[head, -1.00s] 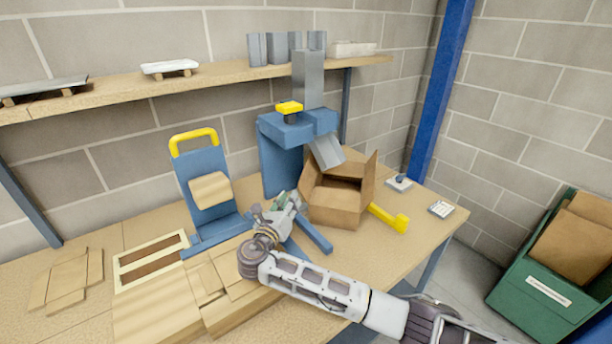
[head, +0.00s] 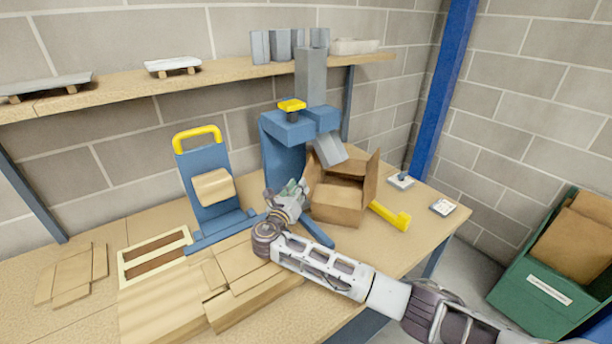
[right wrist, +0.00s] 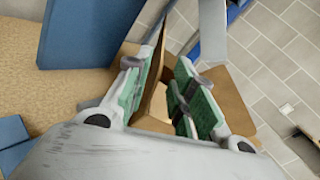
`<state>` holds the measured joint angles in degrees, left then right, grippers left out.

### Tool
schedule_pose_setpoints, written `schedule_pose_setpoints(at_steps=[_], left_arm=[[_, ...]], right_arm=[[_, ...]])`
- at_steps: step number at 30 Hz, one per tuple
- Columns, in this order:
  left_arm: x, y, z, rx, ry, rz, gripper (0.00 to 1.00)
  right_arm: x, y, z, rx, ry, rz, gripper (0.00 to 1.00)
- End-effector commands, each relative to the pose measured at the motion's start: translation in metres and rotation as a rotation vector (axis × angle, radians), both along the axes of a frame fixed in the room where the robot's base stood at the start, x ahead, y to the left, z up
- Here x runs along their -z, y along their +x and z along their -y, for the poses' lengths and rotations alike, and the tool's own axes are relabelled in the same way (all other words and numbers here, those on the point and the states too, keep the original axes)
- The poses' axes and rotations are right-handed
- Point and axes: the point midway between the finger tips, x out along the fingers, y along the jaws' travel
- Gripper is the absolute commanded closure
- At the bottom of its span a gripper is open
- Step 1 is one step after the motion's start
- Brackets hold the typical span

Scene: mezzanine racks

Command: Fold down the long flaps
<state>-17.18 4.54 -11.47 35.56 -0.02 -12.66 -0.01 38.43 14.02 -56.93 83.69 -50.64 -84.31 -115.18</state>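The open cardboard box (head: 338,208) stands on the table under the blue press. Its right flap (head: 371,178) stands up, and a flap on its left side (head: 315,170) also stands up. My right gripper (head: 290,192) is at the box's left side, close to that flap. In the right wrist view, the green-padded fingers of my right gripper (right wrist: 165,95) are apart, with an upright cardboard flap (right wrist: 154,88) showing between them. I cannot tell if either finger touches it. My left gripper is not in view.
The blue press (head: 285,150) with a grey chute (head: 330,149) rises behind and over the box. A yellow handle (head: 390,216) sticks out at right. Flat cardboard pieces (head: 235,270) lie at front left. A green bin (head: 530,300) stands at far right.

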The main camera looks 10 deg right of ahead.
Motion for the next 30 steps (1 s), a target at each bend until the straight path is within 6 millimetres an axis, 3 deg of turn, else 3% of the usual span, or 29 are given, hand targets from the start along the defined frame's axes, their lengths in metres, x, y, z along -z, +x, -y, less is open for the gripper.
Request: schedule_pose_setpoints(at_steps=[18, 30], left_arm=[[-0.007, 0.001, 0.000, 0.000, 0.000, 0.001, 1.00], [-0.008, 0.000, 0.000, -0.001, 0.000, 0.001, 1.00]], right_arm=[[0.000, 0.059, 0.037, 0.000, 0.000, 0.000, 0.75], [0.001, 0.070, 0.044, -0.001, 0.001, -0.001, 0.75]])
